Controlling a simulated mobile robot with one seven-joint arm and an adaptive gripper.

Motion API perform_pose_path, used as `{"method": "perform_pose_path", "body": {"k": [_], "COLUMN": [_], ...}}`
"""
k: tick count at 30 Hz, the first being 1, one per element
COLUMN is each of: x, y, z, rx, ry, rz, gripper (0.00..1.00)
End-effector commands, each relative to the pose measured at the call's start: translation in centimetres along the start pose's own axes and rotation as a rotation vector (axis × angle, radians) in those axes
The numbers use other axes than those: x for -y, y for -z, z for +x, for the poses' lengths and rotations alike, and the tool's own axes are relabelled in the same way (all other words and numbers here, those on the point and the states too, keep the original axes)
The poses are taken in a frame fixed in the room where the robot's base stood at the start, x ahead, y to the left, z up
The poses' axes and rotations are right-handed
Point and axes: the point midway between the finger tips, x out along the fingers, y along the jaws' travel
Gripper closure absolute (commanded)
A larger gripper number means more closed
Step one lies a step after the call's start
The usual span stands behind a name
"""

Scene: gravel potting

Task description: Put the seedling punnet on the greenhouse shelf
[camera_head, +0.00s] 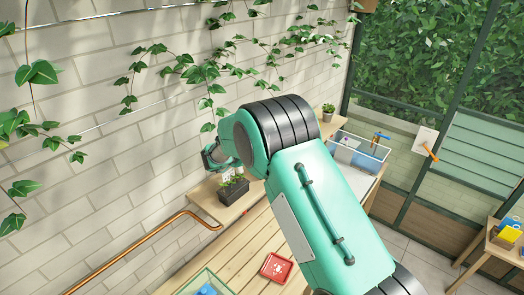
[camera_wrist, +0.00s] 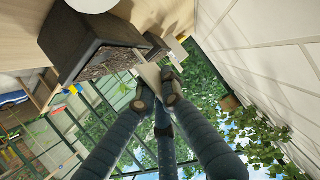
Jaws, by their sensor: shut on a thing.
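The seedling punnet (camera_head: 232,190) is a dark container with soil, green seedlings and a white label. In the head view it is at the near end of the wooden greenhouse shelf (camera_head: 207,196) along the brick wall. In the wrist view a dark grey, soil-filled container (camera_wrist: 95,40) looms large at upper left, over pale wood. My gripper (camera_wrist: 158,90) is shut, its fingertips close together around a pale, thin piece beside that container. The exact grip is unclear. In the head view my arm hides most of the gripper. I cannot tell whether the punnet rests on the shelf or hangs just above it.
A small potted plant (camera_head: 328,112) stands farther along the wall. A red tray (camera_head: 277,267) lies on the slatted bench (camera_head: 235,255). A copper pipe (camera_head: 130,251) runs along the wall, and ivy hangs above.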

Motion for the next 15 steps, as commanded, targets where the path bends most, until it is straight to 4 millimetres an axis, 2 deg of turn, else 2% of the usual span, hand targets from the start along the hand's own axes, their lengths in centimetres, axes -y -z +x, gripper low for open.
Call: {"method": "perform_pose_path", "body": {"k": [7, 8, 10, 15], "x": [0.01, 0.0, -0.01, -0.01], "y": [-0.19, -0.23, -0.24, -0.25], "z": [0.09, 0.1, 0.1, 0.1], "rx": [0.0, 0.0, 0.0, 0.0], "ry": [0.0, 0.0, 0.0, 0.0], "rz": [-0.001, -0.001, -0.001, -0.001], "gripper": [1.0, 0.89, 0.75, 0.74]}}
